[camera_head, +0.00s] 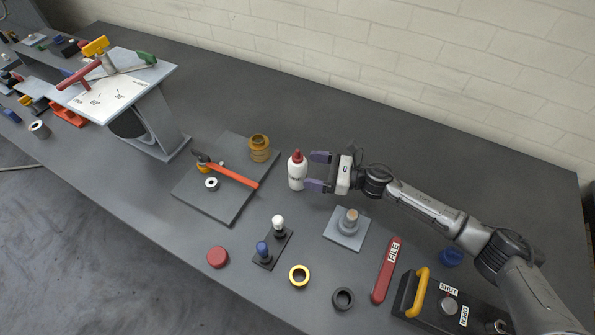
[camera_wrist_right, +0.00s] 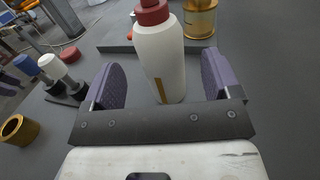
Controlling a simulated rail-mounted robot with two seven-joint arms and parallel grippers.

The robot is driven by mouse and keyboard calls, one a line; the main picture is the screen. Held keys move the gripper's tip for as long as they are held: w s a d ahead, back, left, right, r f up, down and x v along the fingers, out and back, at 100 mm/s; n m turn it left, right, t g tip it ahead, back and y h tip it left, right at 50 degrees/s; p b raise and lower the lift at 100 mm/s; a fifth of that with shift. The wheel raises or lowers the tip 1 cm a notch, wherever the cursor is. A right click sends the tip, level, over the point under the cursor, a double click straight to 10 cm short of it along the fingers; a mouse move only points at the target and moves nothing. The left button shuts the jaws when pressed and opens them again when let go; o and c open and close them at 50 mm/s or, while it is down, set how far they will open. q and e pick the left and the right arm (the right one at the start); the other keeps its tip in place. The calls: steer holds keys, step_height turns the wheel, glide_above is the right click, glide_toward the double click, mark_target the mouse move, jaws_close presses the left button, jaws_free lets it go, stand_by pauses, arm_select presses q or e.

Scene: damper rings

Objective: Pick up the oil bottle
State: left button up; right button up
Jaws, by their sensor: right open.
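The oil bottle (camera_head: 296,172) is white with a red cap and stands upright on the grey bench. My right gripper (camera_head: 318,171) is open just to the right of the bottle, with its two purple fingers pointing at it. In the right wrist view the bottle (camera_wrist_right: 162,62) stands ahead between the open purple fingers (camera_wrist_right: 166,85), with a gap on each side. I cannot tell exactly how far its body reaches in between the fingertips. My left gripper is not in view.
A grey plate (camera_head: 226,207) with a red-handled lever and an amber cylinder (camera_head: 259,148) lies left of the bottle. A post on a square plate (camera_head: 346,229), a yellow ring (camera_head: 299,275) and a red file (camera_head: 387,270) lie nearer. The bench behind the bottle is clear.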

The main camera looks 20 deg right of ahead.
mark_target(296, 167)
steer(key=shift+x, duration=2.65)
steer(key=shift+f, duration=0.2)
steer(key=c, duration=1)
steer(key=shift+c, duration=0.4)
steer(key=shift+r, duration=0.1)
